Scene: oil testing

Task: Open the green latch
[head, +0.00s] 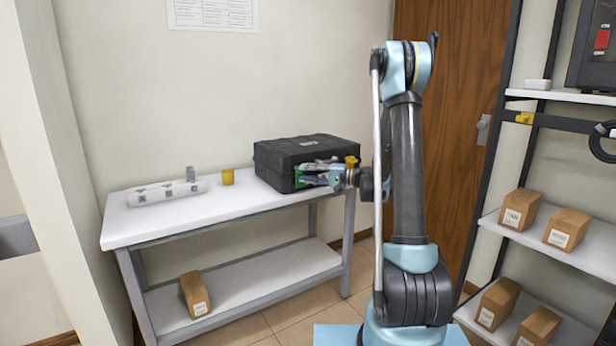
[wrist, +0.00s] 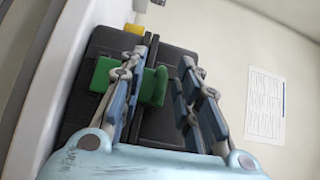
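A black case (head: 300,149) sits on the right end of the white table, and it fills the middle of the wrist view (wrist: 165,128). In the head view the green (head: 298,180) is mostly hidden by my gripper (head: 313,173). My gripper (wrist: 167,52) is open. Its left finger crosses in front of the green latch; its right finger is apart to the right. I cannot tell whether either touches.
A yellow cup (head: 228,176) and a white rack-like item (head: 165,191) stand left of the case on the table (head: 150,226). A box (head: 195,294) lies on the lower shelf. Shelving with several boxes (head: 520,209) stands at the right.

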